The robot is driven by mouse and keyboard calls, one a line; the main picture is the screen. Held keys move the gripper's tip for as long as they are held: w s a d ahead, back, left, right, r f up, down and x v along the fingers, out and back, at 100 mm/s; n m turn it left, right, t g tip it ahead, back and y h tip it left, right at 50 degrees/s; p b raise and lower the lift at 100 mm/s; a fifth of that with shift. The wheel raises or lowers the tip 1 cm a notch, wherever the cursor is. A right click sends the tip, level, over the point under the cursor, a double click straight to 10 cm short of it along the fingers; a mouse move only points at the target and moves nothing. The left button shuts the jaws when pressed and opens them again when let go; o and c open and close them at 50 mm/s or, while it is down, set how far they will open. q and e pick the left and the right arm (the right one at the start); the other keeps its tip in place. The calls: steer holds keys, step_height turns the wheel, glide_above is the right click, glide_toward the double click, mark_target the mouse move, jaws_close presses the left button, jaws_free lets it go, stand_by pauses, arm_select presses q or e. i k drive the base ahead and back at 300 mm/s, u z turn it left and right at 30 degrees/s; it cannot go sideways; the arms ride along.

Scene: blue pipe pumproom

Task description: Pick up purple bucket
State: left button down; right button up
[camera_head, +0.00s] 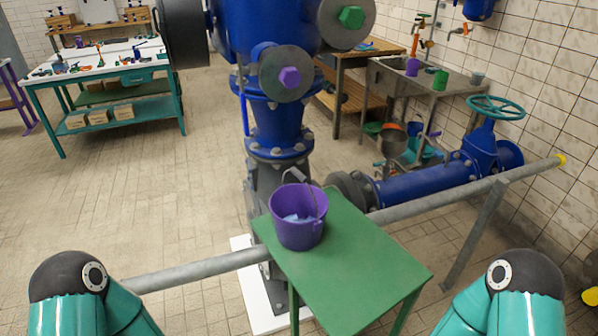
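The purple bucket (297,226) stands upright near the far left corner of a green table (352,263). Its thin handle is raised, with a grey grip, and something pale bluish lies inside it. Only parts of my two teal arms with dark rounded joints show, at the lower left and lower right edges. Both grippers are outside the picture, and nothing of mine touches the bucket.
A grey rail (440,201) runs across behind the table. A large blue pump (275,110) stands behind the bucket, with a blue pipe (425,184) and teal valve wheel (495,107) at right. A teal workbench (100,76) is far left. The left floor is open.

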mark_target(299, 211)
steer(key=u, duration=1.45)
steer(key=i, duration=0.1)
steer(key=z, duration=2.75)
steer(key=k, duration=0.4)
steer(key=u, duration=2.4)
steer(key=k, duration=0.1)
steer(key=z, duration=0.6)
steer(key=i, duration=1)
